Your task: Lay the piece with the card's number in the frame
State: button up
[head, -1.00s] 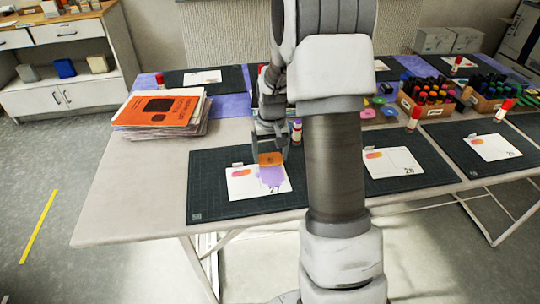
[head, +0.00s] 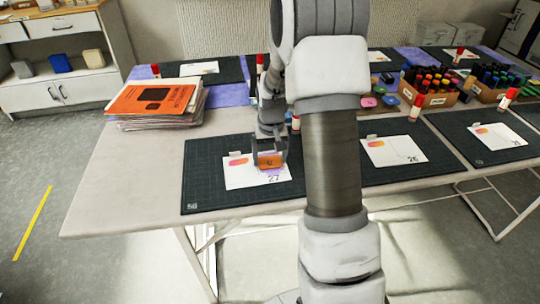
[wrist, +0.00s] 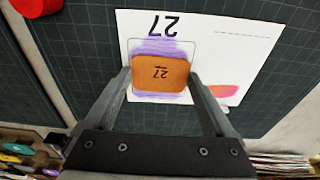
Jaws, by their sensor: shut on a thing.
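My gripper (wrist: 161,80) is shut on an orange piece (wrist: 160,72) marked 27. The piece also shows in the head view (head: 269,162), low over a white card (head: 238,181). In the wrist view the card (wrist: 215,45) bears the number 27, and the piece lies within the outline of the card's thin-lined frame (wrist: 161,40). Purple colouring shows around the piece inside the frame. I cannot tell whether the piece touches the card.
The card lies on a dark cutting mat (head: 210,200). Another mat at the right holds card 26 (head: 395,151). A pile of papers with an orange cover (head: 155,100) stands at the back left. Marker boxes (head: 430,96) stand at the back right.

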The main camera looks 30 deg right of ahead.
dwell(0.4)
jog(key=o, duration=0.5)
notch_tip(320, 180, up, 17)
jog(key=s+p, duration=0.2)
jog(key=p, duration=0.1)
jog(key=shift+a+r+p, duration=0.15)
jog(key=shift+a+p, duration=0.15)
jog(key=shift+p, duration=0.1)
